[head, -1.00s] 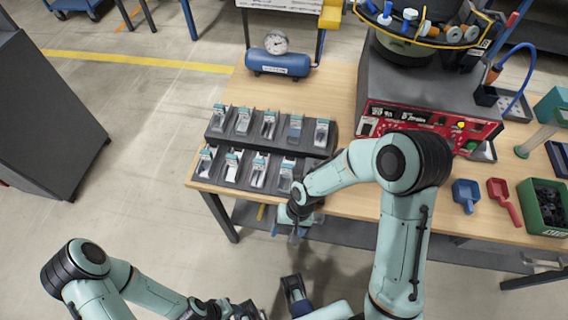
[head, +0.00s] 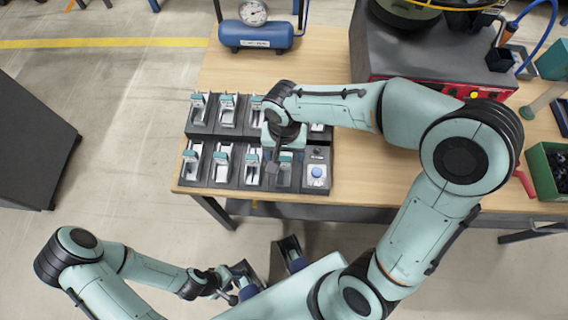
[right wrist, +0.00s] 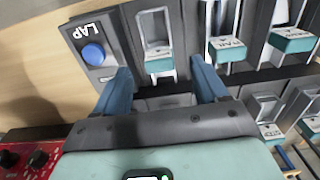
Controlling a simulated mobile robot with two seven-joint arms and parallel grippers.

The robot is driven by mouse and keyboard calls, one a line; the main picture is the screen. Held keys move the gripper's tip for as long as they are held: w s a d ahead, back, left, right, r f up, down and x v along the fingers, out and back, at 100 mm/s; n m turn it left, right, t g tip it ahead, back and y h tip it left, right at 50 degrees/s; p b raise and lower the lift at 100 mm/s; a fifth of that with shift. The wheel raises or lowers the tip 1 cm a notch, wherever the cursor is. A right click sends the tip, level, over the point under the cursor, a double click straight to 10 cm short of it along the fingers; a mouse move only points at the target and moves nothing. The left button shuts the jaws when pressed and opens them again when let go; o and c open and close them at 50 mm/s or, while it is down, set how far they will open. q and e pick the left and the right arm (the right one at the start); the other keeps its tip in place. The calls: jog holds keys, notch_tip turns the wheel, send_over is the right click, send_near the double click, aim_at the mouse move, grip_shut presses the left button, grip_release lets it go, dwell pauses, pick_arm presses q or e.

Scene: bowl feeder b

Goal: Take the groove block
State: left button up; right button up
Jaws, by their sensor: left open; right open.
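The dark two-tier rack (head: 236,187) on the table holds small bins with pale metal pieces and teal tags. I cannot tell which piece is the groove block; the tags are too small or partly hidden. My right gripper (head: 281,152) hangs over the right part of the rack and hides some bins. In the right wrist view its two blue fingers (right wrist: 163,88) are apart, with nothing between them, in front of a bin with a teal-tagged piece (right wrist: 159,63). My left gripper (head: 242,280) is open, low in front of the table, away from the rack.
A panel marked LAP with a blue button (right wrist: 93,53) sits at the rack's end; it also shows in the head view (head: 317,171). A blue tank with a gauge (head: 255,36) stands behind. A red-fronted machine and a green crate (head: 545,170) are at right.

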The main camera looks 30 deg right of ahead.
aim_at(284, 158)
jog(key=shift+f+b, duration=0.35)
jog(key=shift+f, duration=2.75)
jog(key=c, duration=1.3)
